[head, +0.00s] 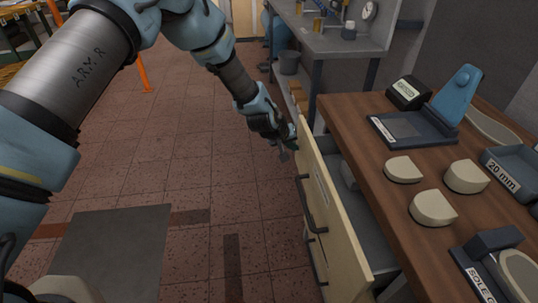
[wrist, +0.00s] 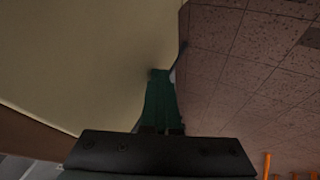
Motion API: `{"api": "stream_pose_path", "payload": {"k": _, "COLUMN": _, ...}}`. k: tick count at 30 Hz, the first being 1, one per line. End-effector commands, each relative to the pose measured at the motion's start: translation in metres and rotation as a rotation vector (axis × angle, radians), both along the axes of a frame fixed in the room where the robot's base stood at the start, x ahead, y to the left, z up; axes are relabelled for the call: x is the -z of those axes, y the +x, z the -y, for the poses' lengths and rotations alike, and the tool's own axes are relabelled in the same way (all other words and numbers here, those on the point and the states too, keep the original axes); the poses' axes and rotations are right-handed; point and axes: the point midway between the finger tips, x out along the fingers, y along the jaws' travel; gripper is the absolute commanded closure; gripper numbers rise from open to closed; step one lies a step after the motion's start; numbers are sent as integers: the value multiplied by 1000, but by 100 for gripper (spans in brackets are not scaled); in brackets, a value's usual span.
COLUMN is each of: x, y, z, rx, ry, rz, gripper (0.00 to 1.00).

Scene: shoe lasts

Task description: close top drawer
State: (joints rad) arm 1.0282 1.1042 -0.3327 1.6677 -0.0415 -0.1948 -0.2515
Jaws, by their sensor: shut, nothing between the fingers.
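The top drawer's cream front (head: 338,225) stands pulled out from the wooden-topped bench (head: 345,130), with its grey inside showing and a dark handle (head: 307,205) on its outer face. My gripper (head: 287,150) is at the far end of the drawer front, on its outer side. In the wrist view the green fingers (wrist: 163,92) are together and empty, beside the cream drawer front (wrist: 80,55). A dark bar, seemingly the handle (wrist: 180,58), shows beyond the fingertips. I cannot tell whether the fingers touch the front.
On the bench top are several cream blocks (head: 433,208), a dark blue gauge stand (head: 415,128) and a grey "20 mm" tray (head: 512,170). A grey workbench (head: 330,40) stands behind.

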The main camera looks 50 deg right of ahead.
Motion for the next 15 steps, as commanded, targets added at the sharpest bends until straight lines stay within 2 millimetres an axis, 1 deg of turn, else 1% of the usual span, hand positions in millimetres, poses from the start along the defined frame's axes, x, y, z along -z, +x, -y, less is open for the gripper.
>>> {"api": "stream_pose_path", "payload": {"k": 1, "x": 3, "y": -10, "z": 11, "rx": 6, "ry": -4, "rz": 2, "gripper": 100}}
{"api": "stream_pose_path", "payload": {"k": 6, "x": 2, "y": -31, "z": 36, "rx": 4, "ry": -3, "rz": 1, "gripper": 100}}
{"api": "stream_pose_path", "payload": {"k": 10, "x": 1, "y": -41, "z": 50, "rx": 2, "ry": -3, "rz": 2, "gripper": 100}}
{"api": "stream_pose_path", "payload": {"k": 15, "x": 0, "y": -49, "z": 60, "rx": 1, "ry": -1, "rz": 1, "gripper": 100}}
